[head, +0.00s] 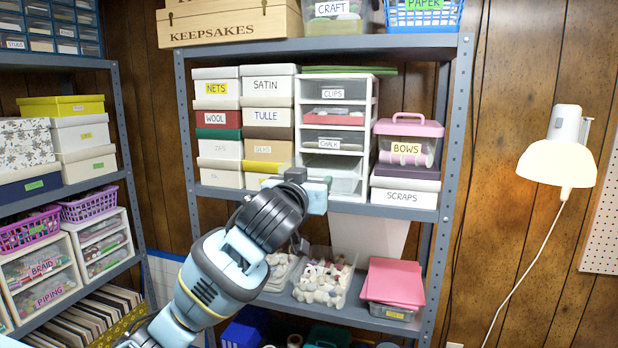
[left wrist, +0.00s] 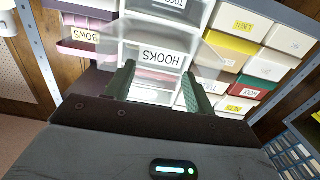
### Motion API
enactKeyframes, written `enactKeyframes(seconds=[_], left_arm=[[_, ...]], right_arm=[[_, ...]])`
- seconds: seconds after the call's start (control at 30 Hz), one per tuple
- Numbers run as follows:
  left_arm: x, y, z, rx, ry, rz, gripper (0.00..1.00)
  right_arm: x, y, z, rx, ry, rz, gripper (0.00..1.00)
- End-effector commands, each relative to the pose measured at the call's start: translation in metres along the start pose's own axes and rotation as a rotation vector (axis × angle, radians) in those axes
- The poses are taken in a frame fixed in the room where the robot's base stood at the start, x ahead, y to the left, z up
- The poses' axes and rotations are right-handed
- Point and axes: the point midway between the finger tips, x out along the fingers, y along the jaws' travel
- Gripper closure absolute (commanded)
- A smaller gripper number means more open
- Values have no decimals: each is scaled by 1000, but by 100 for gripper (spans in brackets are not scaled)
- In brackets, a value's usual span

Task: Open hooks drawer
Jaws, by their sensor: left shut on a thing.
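The hooks drawer (left wrist: 160,57) is a clear drawer with a white label reading HOOKS, upside down in the left wrist view. My left gripper (left wrist: 155,86) is shut at this drawer, with its two dark green fingers around the front part. In the head view the left gripper (head: 316,192) is at the lower front of the white drawer unit (head: 299,125), hiding part of its lowest visible drawer. That drawer's clear sides show and it looks partly pulled out, though how far I cannot tell. My right gripper is not in view.
The metal shelf (head: 385,211) runs below. A lit lamp (head: 560,160) hangs at the right.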

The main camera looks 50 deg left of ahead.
Motion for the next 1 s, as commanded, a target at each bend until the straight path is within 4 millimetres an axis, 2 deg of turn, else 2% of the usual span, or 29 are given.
enactKeyframes(seconds=[0.23,0.27,0.4,0.77,1.0], left_arm=[[0,0,-1,-1,3,0,87],[0,0,-1,-1,3,0,42],[0,0,-1,-1,3,0,24],[-4,0,-1,-1,3,0,24],[-35,1,0,-1,4,3,24]], right_arm=[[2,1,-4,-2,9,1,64],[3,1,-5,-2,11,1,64],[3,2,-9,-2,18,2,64],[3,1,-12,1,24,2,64],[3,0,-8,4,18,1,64]])
